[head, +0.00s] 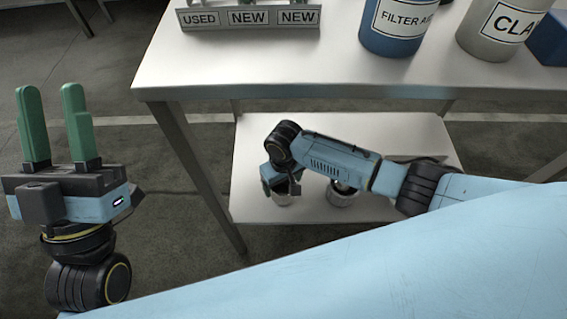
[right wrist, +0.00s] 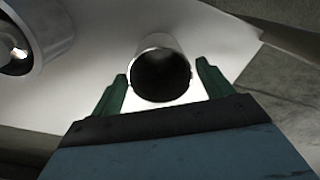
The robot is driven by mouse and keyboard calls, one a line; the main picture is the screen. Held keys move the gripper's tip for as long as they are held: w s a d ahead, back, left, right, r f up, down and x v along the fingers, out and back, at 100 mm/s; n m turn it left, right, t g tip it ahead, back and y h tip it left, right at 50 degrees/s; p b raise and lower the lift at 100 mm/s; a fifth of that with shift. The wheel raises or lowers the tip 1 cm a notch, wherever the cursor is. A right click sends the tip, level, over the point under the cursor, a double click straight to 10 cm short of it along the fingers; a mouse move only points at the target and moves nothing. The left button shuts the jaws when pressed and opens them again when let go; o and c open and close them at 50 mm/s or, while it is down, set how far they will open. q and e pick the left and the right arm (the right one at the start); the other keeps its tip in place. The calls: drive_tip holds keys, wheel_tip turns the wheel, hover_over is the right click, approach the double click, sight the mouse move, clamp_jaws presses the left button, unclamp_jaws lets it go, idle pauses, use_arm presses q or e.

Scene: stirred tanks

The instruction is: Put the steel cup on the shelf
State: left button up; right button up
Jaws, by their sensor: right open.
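A small steel cup (right wrist: 162,75) stands on the shelf, its dark round mouth facing the camera in the right wrist view. In the head view only a bit of it (head: 283,199) shows below my right gripper. My right gripper (right wrist: 162,88) is open, with one green finger on each side of the cup; I cannot tell whether they touch it. The shelf (head: 350,130) is the white lower board under the table, and it also shows in the right wrist view (right wrist: 215,40). My left gripper (head: 52,125) is open and empty at the left, fingers pointing up, away from the table.
A larger steel vessel (head: 342,194) stands on the shelf beside the cup. The white table top (head: 250,70) above carries a label rack (head: 250,17), a blue filter-aid tub (head: 392,30) and a grey tub (head: 490,35). A table leg (head: 200,175) stands left of the shelf.

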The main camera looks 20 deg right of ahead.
wheel_tip(320, 180, up, 10)
drive_tip(key=p, duration=0.6)
drive_tip(key=s+a+r+t+y, duration=0.4)
drive_tip(key=a+r+t+y, duration=0.15)
drive_tip(key=a+r, duration=0.2)
use_arm(q)
wheel_tip(320, 180, down, 15)
drive_tip(key=w+a+g+y, duration=0.1)
drive_tip(key=w+g+y, duration=0.2)
drive_tip(key=g, duration=0.9)
drive_tip(key=shift+a+g+y, duration=0.3)
drive_tip(key=shift+y, duration=0.2)
use_arm(e)
drive_tip(key=s+d+r+t+h, duration=0.2)
drive_tip(key=d+r+t, duration=0.6)
drive_tip(key=d+r, duration=0.4)
wheel_tip(320, 180, up, 3)
drive_tip(key=shift+s+r, duration=0.1)
drive_tip(key=shift+s, duration=0.45)
use_arm(q)
drive_tip(key=shift+r, duration=0.15)
